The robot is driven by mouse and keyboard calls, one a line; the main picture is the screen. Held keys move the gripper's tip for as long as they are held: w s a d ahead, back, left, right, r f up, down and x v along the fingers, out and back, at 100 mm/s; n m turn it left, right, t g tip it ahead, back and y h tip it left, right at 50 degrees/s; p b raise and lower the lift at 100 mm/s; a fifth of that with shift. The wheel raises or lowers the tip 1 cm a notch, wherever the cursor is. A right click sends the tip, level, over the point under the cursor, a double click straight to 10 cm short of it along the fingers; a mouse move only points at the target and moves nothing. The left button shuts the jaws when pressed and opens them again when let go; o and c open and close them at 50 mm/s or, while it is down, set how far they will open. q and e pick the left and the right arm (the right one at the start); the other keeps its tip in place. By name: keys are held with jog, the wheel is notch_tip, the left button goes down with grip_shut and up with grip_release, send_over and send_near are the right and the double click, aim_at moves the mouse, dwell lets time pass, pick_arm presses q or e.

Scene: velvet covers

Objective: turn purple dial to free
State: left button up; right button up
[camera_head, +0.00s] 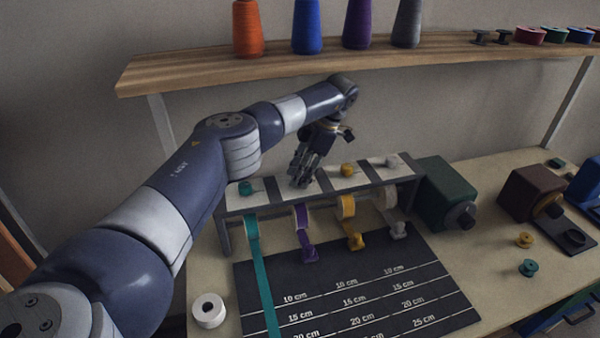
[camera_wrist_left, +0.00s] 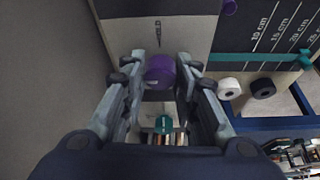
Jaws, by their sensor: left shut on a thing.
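The purple dial (camera_wrist_left: 160,72) sits on the pale top panel of the ribbon rack, between the two fingers of my left gripper (camera_wrist_left: 161,60). The gripper is shut on it. In the head view my left gripper (camera_head: 302,180) points down at the rack top (camera_head: 325,182) and hides the purple dial. The purple ribbon (camera_head: 303,222) hangs from its spool just below. My right gripper is not in view.
The teal dial (camera_head: 246,188) is to the left; the yellow dial (camera_head: 348,170) and white dial (camera_head: 392,162) are to the right. A dark measuring mat (camera_head: 390,290) lies in front. A green box (camera_head: 442,192) stands right of the rack. A shelf (camera_head: 300,62) with thread cones runs above.

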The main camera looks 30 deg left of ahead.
pick_arm(q)
jog(key=o, duration=1.1)
jog(key=shift+c, duration=0.2)
jog(key=shift+m, duration=0.3)
